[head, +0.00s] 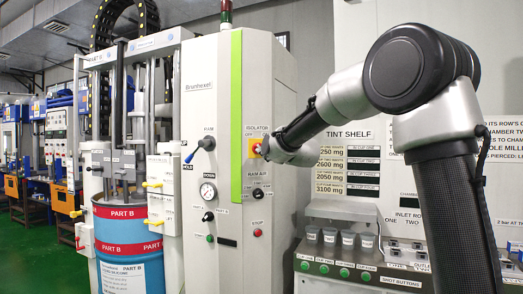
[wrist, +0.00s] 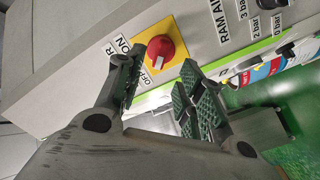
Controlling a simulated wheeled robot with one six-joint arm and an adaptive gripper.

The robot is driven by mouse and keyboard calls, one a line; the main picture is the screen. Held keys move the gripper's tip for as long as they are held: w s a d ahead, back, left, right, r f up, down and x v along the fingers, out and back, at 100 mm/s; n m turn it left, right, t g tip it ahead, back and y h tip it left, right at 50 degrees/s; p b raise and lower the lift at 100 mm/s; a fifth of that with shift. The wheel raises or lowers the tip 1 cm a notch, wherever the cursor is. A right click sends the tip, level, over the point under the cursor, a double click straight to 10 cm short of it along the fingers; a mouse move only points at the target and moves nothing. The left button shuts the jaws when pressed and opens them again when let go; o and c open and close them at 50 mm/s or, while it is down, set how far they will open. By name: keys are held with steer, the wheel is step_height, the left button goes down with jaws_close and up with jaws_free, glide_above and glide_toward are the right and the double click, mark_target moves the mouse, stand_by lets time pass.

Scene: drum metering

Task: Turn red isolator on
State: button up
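The red isolator (wrist: 161,48) is a rotary knob on a yellow plate (wrist: 176,28), with ON and OFF lettering beside it in the wrist view. In the head view the isolator (head: 257,148) shows at the edge of the white cabinet, partly hidden by my gripper. My gripper (wrist: 160,85) is open, its two ridged fingers apart and nothing between them. The knob lies just beyond the fingertips, nearer the left finger; I see no clear contact. In the head view my gripper (head: 268,148) is beside the isolator, its fingers hardly visible.
The white cabinet (head: 213,85) also carries a RAM AIR selector, a gauge (head: 208,191), a blue lever (head: 207,143) and a red stop button (head: 257,232). A blue drum (head: 128,245) stands left. A shelf with several cups (head: 348,240) stands right, below my arm.

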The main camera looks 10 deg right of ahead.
steer(key=w+a, duration=0.1)
steer(key=w, duration=0.6)
steer(key=shift+a, duration=0.1)
jaws_close()
